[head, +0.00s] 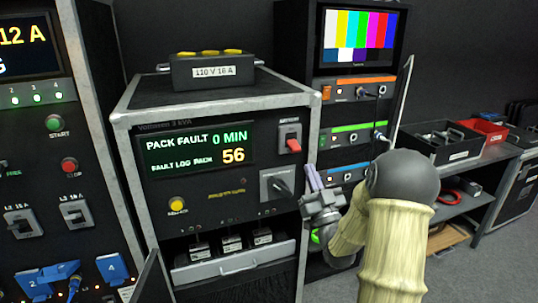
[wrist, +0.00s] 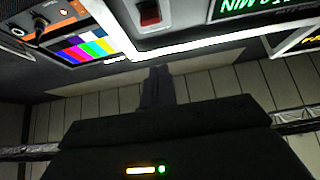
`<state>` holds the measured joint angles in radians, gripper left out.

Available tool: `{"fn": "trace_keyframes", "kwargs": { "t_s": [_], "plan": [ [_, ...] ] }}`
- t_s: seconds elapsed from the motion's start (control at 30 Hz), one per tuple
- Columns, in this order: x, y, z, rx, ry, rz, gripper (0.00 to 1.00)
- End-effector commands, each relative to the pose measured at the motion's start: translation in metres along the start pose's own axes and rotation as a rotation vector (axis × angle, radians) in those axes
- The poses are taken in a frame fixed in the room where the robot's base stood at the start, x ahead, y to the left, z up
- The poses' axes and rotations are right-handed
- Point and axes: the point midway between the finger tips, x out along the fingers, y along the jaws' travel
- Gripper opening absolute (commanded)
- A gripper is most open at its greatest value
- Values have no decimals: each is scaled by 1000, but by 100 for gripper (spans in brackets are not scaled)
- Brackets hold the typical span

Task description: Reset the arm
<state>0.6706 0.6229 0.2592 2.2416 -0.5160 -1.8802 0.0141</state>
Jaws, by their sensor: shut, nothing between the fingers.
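My arm reaches in from the lower right of the head view, in a cream ribbed sleeve with a dark round joint. My gripper (head: 312,180) is at its end, in front of the right side of the Voltamix-type power cabinet (head: 120,118), close to the dark rotary switch (head: 281,187). Its fingers are together and point upward, with nothing between them. In the wrist view the dark fingers (wrist: 157,88) show at the centre, below a red rocker switch (wrist: 149,13). Whether the gripper touches the cabinet cannot be told.
The cabinet display (head: 195,149) reads PACK FAULT, 0 MIN and 56. A box marked 110 V 16 A (head: 213,72) sits on top. A rack with a colour-bar screen (head: 358,38) stands behind. A bench with a black tray (head: 440,143) and red tray (head: 482,131) is at right. Floor shows lower right.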

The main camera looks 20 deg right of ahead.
Motion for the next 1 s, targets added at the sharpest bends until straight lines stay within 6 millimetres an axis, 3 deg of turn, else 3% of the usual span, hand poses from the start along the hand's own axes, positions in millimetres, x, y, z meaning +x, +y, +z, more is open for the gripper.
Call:
{"fn": "trace_keyframes", "kwargs": {
  "t_s": [0.23, 0.53, 0.77, 1.0],
  "plan": [
    [3, -7, 9, -8, -75, -3, 0],
    [-3, -48, 58, -44, -486, -10, 0],
    [-38, -79, 86, -63, -828, -3, 0],
    [-97, -106, 93, -69, -1176, 17, 0]
  ]
}}
